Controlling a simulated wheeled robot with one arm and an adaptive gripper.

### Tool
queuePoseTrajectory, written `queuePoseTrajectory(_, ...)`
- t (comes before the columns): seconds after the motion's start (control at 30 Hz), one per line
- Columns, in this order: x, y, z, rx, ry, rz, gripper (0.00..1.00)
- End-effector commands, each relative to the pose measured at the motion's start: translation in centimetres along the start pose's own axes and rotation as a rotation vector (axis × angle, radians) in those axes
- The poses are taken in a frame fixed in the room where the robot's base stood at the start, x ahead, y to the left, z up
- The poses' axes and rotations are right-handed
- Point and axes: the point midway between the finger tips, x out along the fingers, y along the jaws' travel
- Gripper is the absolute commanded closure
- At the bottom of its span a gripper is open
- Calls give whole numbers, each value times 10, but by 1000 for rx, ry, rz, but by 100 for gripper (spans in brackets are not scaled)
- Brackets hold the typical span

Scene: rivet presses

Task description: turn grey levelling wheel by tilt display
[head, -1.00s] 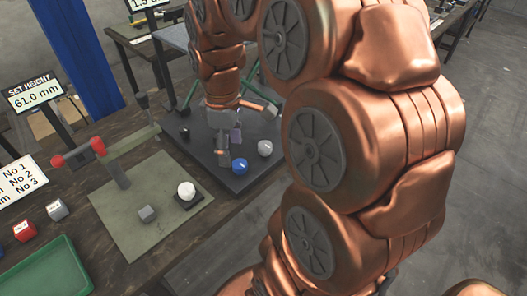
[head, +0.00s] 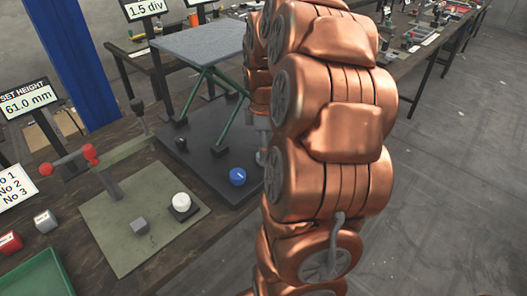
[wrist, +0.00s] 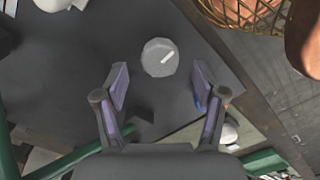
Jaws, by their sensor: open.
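The grey levelling wheel (wrist: 159,57) shows in the wrist view as a round knob with a white line on its face, on a dark base plate (wrist: 95,60). My gripper (wrist: 160,88) is open, one finger to each lower side of the wheel in the picture, with nothing between them. I cannot tell its height above the wheel. In the head view my arm hides the wheel and the gripper. The tilt display (head: 146,8) reads 1.5 div, its top cut off. A blue wheel (head: 237,177) with a white mark sits on the same plate.
A lift table (head: 200,40) with green crossed legs (head: 224,125) stands on the plate. A red-handled press (head: 88,158) stands on a mat (head: 105,232) with a white button (head: 181,200). A set height display (head: 29,100) reads 61.0 mm. A green tray (head: 40,275) is at lower left.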

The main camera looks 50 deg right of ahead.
Motion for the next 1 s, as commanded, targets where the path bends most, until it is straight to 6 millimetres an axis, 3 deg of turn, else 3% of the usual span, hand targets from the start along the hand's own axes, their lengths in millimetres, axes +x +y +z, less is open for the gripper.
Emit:
queuePoseTrajectory(0.23,23,-1,0,0,1,-4,30)
queuePoseTrajectory(0.6,27,-1,0,0,1,-1,30)
queuePoseTrajectory(1.0,27,-1,0,0,1,-1,72)
